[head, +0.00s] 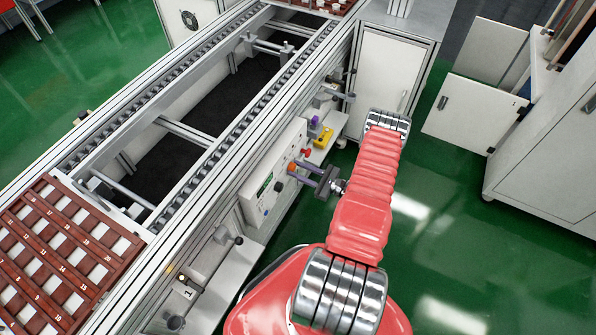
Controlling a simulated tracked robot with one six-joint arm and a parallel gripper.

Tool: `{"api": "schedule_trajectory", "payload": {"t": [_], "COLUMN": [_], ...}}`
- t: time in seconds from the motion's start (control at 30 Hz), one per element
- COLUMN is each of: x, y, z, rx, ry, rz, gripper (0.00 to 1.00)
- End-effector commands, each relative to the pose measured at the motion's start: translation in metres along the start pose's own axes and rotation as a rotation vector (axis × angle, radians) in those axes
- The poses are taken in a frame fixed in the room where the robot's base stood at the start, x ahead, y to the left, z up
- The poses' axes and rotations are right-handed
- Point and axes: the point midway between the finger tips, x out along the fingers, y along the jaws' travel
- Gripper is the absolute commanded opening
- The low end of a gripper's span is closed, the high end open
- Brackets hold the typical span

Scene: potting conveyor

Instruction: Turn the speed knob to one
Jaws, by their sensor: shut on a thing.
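The white control panel (258,196) is on the side of the conveyor, with a small green display and several small controls. My gripper (296,172) reaches in from the right, with its fingers against the panel's right part. It is shut on the speed knob, which the fingers mostly hide. A small orange spot shows at the fingertips. The knob's pointer and its scale marks cannot be read from here.
A shelf beside the panel holds a yellow item (323,138) and a purple item (314,121). A brown numbered tray (62,187) lies on the conveyor (262,107) at left. A white cabinet (549,160) stands right; green floor between is clear.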

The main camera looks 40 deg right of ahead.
Motion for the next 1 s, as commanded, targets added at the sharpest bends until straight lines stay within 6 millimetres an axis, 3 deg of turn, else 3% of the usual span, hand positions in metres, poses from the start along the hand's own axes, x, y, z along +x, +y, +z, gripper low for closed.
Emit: {"api": "schedule_trajectory", "payload": {"t": [0.47,1.0], "x": [-0.0009,-0.0007], "y": [0.0023,0.0036], "z": [-0.0003,-0.0008], "rx": [-0.075,-0.479], "ry": [-0.001,-0.001], "rz": [0.002,0.003], "gripper": [0.07,0.07]}}
